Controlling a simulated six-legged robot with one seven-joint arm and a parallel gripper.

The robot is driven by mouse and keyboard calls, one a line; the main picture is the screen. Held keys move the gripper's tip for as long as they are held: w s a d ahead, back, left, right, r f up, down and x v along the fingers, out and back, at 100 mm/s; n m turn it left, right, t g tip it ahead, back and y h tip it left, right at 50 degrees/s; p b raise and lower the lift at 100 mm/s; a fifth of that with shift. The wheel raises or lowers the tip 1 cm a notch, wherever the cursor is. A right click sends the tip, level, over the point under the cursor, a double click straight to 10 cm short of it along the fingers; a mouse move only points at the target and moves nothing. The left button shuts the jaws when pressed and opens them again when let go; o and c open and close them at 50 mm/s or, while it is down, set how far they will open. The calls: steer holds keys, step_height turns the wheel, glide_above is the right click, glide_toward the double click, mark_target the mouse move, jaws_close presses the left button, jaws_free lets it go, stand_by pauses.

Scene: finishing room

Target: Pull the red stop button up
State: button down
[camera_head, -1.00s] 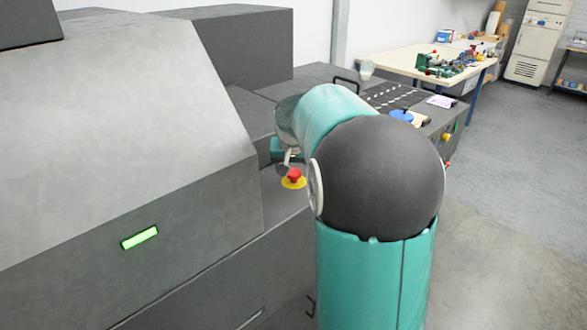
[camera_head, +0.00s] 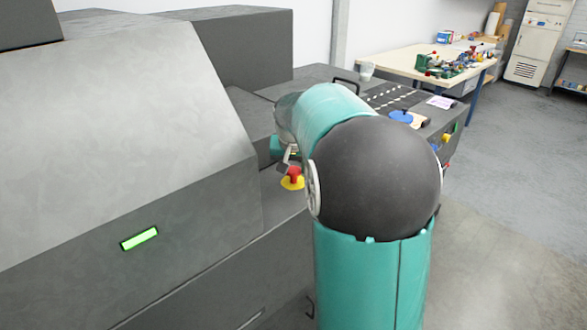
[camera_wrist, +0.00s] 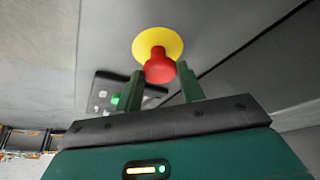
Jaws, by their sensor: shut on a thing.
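The red stop button (camera_head: 293,173) sits on a yellow disc (camera_head: 291,184) on the grey machine, just left of my arm's round dark joint. In the wrist view the red button (camera_wrist: 160,67) is at the top middle, in front of its yellow disc (camera_wrist: 158,40). My gripper (camera_wrist: 163,84) has one green finger on each side of the button and is shut on it. The exact contact at the fingertips is hard to see. In the head view my gripper (camera_head: 287,163) is mostly hidden by my arm, with a small part showing at the button.
The grey machine (camera_head: 130,130) with a lit green strip (camera_head: 139,238) fills the left. A dark panel (camera_head: 390,97) with a blue round piece (camera_head: 401,116) is beyond my arm. A workbench (camera_head: 405,65) with tools stands behind. Bare floor (camera_head: 510,190) is free on the right.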

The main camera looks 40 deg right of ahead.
steer(key=c, duration=0.9)
jaws_free()
steer(key=shift+r, duration=0.25)
steer(key=shift+o, duration=0.2)
steer(key=shift+w+f, duration=0.1)
steer(key=v, duration=1.3)
steer(key=shift+a+r, duration=0.15)
steer(key=shift+r, duration=0.2)
steer(key=shift+s, duration=0.2)
